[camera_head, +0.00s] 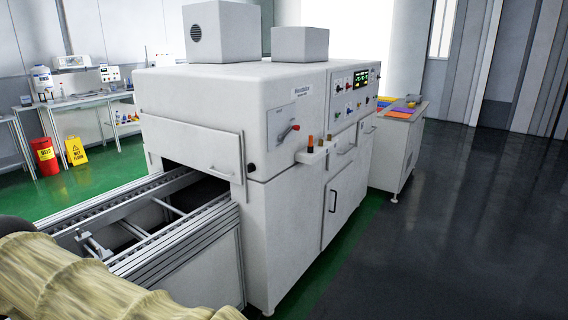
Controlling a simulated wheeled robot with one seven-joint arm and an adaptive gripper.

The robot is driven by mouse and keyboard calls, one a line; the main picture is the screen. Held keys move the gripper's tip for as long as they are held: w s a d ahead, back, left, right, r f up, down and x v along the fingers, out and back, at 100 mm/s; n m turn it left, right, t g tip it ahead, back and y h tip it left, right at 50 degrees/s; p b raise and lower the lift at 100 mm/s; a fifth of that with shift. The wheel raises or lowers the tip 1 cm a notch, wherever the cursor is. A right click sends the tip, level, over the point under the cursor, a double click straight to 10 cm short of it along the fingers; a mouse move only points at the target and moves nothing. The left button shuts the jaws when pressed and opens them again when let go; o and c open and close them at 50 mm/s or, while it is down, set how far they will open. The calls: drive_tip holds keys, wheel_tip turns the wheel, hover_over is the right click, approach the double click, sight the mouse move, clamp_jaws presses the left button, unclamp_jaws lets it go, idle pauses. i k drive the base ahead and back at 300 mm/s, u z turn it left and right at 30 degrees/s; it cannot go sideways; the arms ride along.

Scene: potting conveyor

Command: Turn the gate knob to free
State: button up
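A large white machine (215,95) stands in the middle of the view, over the end of a conveyor (190,241). A white gate panel (190,147) hangs above the conveyor opening. A small black knob (251,168) sits on the machine beside the gate's lower right corner. My gripper is not in view.
A small shelf (314,153) with orange and dark items juts from the machine's side. A beige ribbed form (70,283) fills the lower left. A cart (396,145) stands behind the machine. A red bin (45,156) and yellow floor sign (76,151) stand left. Dark floor (450,230) at right is clear.

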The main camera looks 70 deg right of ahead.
sight(251, 168)
drive_tip(key=z, duration=0.95)
drive_tip(key=i, duration=0.8)
drive_tip(key=z, duration=0.9)
